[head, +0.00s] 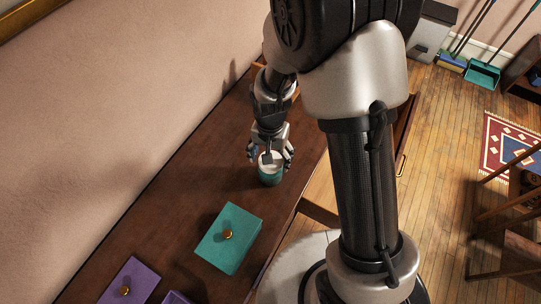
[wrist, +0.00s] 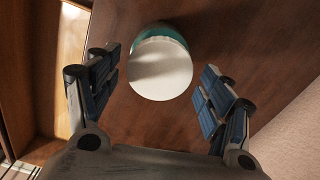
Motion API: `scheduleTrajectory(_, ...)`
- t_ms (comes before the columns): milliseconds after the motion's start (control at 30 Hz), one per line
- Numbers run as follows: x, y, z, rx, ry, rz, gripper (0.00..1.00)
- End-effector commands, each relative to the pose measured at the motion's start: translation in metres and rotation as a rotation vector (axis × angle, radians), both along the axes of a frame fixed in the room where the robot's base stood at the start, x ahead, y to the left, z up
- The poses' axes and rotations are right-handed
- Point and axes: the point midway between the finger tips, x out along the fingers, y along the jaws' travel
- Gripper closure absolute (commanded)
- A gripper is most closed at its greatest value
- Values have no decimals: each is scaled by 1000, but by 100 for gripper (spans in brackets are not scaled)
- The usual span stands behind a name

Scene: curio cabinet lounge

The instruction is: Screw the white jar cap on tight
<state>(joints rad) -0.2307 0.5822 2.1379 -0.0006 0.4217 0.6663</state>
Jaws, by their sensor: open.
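A teal jar (head: 271,178) stands upright on the dark wooden tabletop with a white cap (head: 268,160) on its top. In the wrist view the white cap (wrist: 160,70) fills the upper middle, and a strip of the teal jar (wrist: 163,29) shows behind it. I cannot tell how tightly the cap sits.
A teal box (head: 240,250) with a round knob stands on the table (head: 170,215) nearer the front. A purple box (head: 140,275) with a knob is at the front left. The wall (head: 100,90) runs along the table's left side. The tabletop around the jar is clear.

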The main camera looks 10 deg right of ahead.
Motion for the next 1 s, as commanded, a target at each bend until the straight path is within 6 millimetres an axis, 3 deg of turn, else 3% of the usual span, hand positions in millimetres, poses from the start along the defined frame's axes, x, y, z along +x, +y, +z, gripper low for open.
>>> scheduleTrajectory(1000, 1, 0, 0, 0, 0, 871, 26)
